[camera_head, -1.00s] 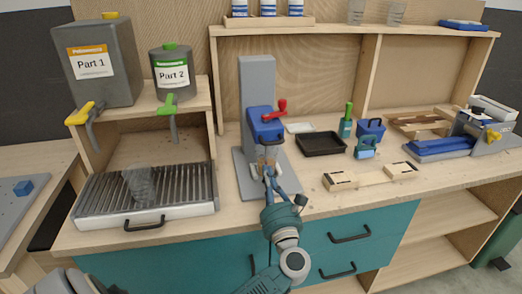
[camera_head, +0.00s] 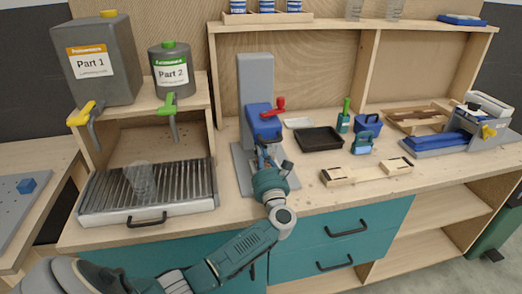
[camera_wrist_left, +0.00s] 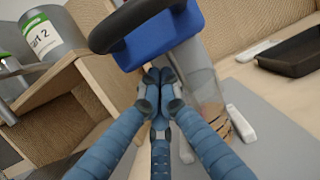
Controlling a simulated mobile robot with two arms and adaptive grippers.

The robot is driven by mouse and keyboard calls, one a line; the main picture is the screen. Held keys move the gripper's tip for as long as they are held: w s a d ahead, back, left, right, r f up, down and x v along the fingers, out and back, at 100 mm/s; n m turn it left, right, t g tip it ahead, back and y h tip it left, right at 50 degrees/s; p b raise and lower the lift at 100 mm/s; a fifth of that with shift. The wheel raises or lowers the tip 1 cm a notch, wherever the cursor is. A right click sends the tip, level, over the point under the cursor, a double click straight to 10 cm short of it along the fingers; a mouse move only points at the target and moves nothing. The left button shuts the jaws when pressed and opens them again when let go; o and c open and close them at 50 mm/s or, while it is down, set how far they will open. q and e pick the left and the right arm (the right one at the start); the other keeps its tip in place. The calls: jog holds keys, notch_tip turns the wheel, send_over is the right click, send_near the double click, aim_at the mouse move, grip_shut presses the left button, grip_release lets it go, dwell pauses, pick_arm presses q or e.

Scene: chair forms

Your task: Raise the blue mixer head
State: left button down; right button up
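The blue mixer head (camera_head: 265,124) sits on the front of a grey upright column (camera_head: 256,80) above a grey base plate (camera_head: 283,182). A red lever (camera_head: 273,110) sticks out at its right side. My left gripper (camera_head: 264,153) is just below the front of the head. In the left wrist view the gripper's blue fingers (camera_wrist_left: 158,80) come together at their tips, with nothing seen between them. The mixer head (camera_wrist_left: 160,38), with a black ring-shaped part (camera_wrist_left: 125,30), is right above the tips; I cannot tell if they touch. My right gripper is not in view.
A clear vessel (camera_wrist_left: 208,100) stands close behind the fingers. A black tray (camera_head: 319,139) and a wooden piece (camera_head: 367,172) lie to the right. A grated tray (camera_head: 106,192) lies to the left, with canisters (camera_head: 172,70) on a shelf above.

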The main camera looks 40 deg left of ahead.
aim_at(259, 123)
pick_arm(q)
jog(key=shift+r, duration=0.15)
notch_tip(259, 123, up, 13)
jog(key=p, duration=0.5)
jog(key=shift+r+p, duration=0.2)
jog(key=shift+p, duration=0.1)
jog(key=shift+f, duration=0.2)
